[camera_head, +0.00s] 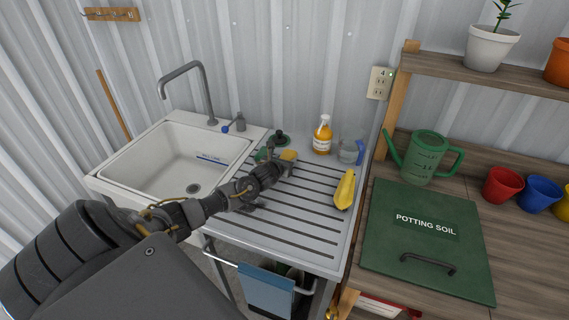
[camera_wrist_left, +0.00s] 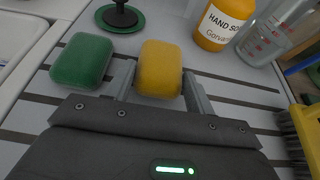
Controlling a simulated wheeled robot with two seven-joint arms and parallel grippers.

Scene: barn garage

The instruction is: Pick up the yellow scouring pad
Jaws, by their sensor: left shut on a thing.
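The yellow scouring pad (camera_wrist_left: 160,70) is a small rounded block between the two fingers of my left gripper (camera_wrist_left: 160,88) in the left wrist view. The fingers are shut on its sides. In the head view the pad (camera_head: 289,155) shows at the tip of my left gripper (camera_head: 281,163), over the slatted drainboard. I cannot tell whether it touches the board. A green scouring pad (camera_wrist_left: 83,61) lies just left of the gripper, apart from the yellow one. My right gripper is not in view.
A hand soap bottle (camera_head: 322,137), a clear jug (camera_head: 350,151) and a dark-handled stopper (camera_head: 281,138) stand behind the pad. A yellow brush (camera_head: 345,189) lies to the right on the drainboard (camera_head: 300,235). The sink basin (camera_head: 170,165) is left. The front slats are clear.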

